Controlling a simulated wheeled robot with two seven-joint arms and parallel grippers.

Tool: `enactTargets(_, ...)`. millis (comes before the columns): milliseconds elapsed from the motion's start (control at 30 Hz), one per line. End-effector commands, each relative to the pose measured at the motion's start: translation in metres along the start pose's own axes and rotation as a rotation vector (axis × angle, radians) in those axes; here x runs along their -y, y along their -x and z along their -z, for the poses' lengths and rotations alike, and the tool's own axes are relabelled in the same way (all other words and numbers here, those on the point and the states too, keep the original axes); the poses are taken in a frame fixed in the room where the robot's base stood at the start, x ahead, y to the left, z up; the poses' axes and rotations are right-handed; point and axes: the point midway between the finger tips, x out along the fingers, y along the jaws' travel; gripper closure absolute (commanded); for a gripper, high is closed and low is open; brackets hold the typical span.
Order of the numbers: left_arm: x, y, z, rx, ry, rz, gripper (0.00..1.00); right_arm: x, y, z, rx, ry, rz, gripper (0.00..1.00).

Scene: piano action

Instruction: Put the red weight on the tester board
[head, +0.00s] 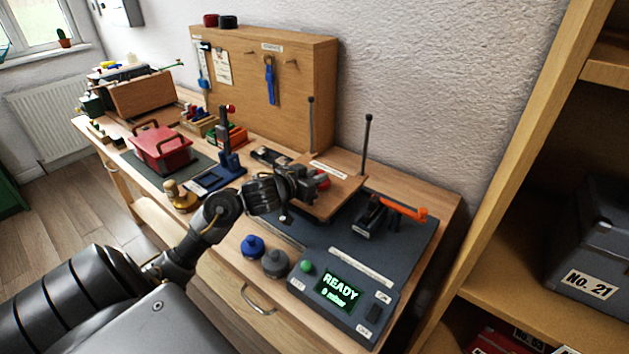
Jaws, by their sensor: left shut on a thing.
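My left gripper (311,184) reaches in from the left and is shut on the red weight (323,179). Only part of the weight shows; the fingers cover the rest. The gripper and weight are over the wooden tester board (346,190), which sits at the back of the dark tester unit (320,249) between two upright rods. I cannot tell whether the weight touches the board. My right gripper is not in view.
A blue weight (252,246) and a grey weight (275,262) stand at the unit's front left. The display (338,292) reads READY, 0 mbar. An orange-handled lever (402,211) is right of the board. A red toolbox (162,150) and blue stand (228,158) are farther left.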

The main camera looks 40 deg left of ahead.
Motion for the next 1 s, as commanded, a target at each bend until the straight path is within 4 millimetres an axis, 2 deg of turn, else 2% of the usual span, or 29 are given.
enactTargets(400, 0.0001, -0.0015, -0.0043, -0.003, 0.001, 0.000, 1.00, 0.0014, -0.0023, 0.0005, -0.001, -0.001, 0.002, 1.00)
enactTargets(433, 0.0001, -0.0015, -0.0046, -0.001, 0.000, 0.000, 0.75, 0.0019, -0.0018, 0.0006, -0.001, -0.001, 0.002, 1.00)
enactTargets(567, 0.0001, -0.0014, -0.0042, -0.001, 0.000, 0.000, 0.58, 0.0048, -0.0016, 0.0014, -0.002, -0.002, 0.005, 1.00)
enactTargets(900, 0.0002, -0.0004, -0.0009, -0.002, -0.001, 0.000, 0.56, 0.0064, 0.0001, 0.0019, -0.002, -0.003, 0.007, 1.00)
enactTargets(1000, 0.0009, 0.0084, -0.0007, -0.001, -0.003, 0.002, 0.56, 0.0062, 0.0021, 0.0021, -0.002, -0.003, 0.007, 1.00)
